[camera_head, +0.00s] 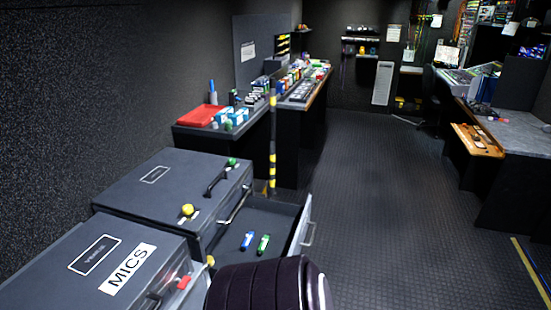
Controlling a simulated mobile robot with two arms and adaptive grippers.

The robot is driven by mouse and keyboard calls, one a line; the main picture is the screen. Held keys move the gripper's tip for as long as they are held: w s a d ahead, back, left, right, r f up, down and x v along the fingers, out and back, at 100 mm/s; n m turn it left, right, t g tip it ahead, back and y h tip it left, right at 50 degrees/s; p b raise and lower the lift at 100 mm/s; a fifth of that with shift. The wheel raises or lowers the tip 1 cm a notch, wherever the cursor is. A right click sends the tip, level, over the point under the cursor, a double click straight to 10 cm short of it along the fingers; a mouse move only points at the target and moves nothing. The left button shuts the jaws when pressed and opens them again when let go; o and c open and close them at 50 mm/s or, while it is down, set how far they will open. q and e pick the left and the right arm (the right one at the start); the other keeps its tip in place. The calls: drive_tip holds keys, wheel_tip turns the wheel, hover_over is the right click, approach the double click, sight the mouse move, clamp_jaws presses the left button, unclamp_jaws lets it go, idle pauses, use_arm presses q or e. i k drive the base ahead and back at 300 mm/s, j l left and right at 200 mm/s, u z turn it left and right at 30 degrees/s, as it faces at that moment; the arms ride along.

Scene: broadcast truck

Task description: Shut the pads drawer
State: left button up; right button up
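An open drawer (301,238) sticks out to the right from the dark grey case (165,188) left of the middle. It has a pale front panel with a handle on its outer face. A blue item (247,241) and a green item (263,244) lie on the drawer's dark floor. I see no label reading pads. A dark ribbed cylinder, which looks like part of my own arm, covers the drawer's near front area at the bottom. Neither of my grippers shows.
A case marked MICS (60,268) stands in front at the lower left. A yellow knob (187,210) and a green knob (232,162) sit on the middle case. A striped pole (272,150) stands behind the drawer. The floor (385,210) to the right is clear.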

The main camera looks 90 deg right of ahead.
sight(288, 225)
drive_tip(key=z, duration=1)
drive_tip(key=l+z, duration=0.1)
drive_tip(key=z, duration=0.85)
drive_tip(key=i+z, duration=0.1)
drive_tip(key=z, duration=0.9)
